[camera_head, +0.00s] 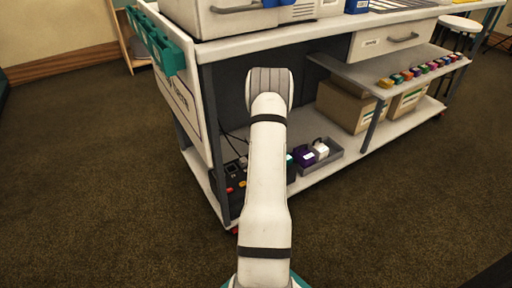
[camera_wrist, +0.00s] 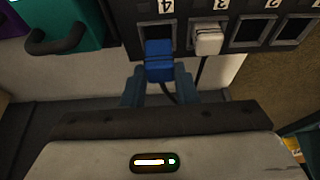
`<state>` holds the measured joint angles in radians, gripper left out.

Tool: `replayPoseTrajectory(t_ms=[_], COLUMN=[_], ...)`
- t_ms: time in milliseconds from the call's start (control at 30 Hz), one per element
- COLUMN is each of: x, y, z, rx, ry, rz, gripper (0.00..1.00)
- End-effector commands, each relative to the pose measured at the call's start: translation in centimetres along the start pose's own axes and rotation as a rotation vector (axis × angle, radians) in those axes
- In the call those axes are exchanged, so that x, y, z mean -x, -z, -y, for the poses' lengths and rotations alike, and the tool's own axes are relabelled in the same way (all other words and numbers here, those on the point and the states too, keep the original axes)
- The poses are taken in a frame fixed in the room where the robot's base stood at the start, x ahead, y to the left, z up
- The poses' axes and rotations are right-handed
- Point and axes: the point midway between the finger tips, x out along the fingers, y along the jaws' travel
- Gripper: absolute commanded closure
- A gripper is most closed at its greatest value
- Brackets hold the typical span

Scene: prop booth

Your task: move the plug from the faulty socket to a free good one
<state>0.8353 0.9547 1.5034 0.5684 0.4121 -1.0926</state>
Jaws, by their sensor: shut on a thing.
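In the wrist view a blue plug (camera_wrist: 159,62) with a dark cord sits between the two fingers of my gripper (camera_wrist: 160,75), which is shut on it. The plug is at the socket marked 4 on a dark socket panel (camera_wrist: 188,12). Part of the dark socket opening shows beyond the plug; I cannot tell whether the plug is seated. A white plug (camera_wrist: 208,40) with a cord is at socket 3. The sockets to its right, a socket marked 2 (camera_wrist: 251,32) and another (camera_wrist: 293,30), look empty. In the head view my arm hides my gripper.
In the head view a dark panel (camera_head: 231,171) with red and orange spots lies on the bench's lower shelf (camera_head: 345,158). A grey tray (camera_head: 328,157) and cardboard boxes (camera_head: 345,106) stand to the right. The bench's side panel and upper shelf bound the space.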

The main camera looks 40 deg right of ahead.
Motion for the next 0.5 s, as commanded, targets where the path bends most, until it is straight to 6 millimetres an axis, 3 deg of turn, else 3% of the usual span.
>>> replayPoseTrajectory(t_ms=[500], x=[-0.74], y=[-0.33], z=[-0.02], rx=[-0.001], ry=[0.0], rz=[0.0], gripper=[0.96])
